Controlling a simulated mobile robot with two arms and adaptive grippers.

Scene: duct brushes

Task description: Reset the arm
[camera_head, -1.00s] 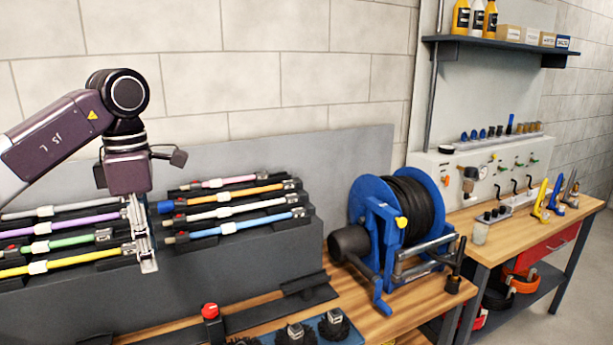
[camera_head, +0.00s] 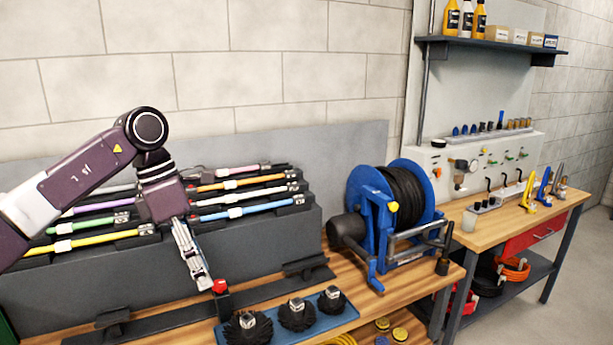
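My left arm comes in from the left in the head view. Its gripper (camera_head: 198,268) points down and to the right in front of the dark rod rack (camera_head: 60,290), close to a red knob (camera_head: 219,286) on the bench. The fingers are seen nearly edge-on, so I cannot tell whether they are open or shut. No object shows clearly between them. My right gripper is not in view.
Coloured rods, such as a blue one (camera_head: 238,212), lie on the rack. Black brushes (camera_head: 297,315) stand on a blue tray (camera_head: 330,322) at the front. A blue hose reel (camera_head: 377,225) stands to the right. A second bench (camera_head: 505,228) is farther right.

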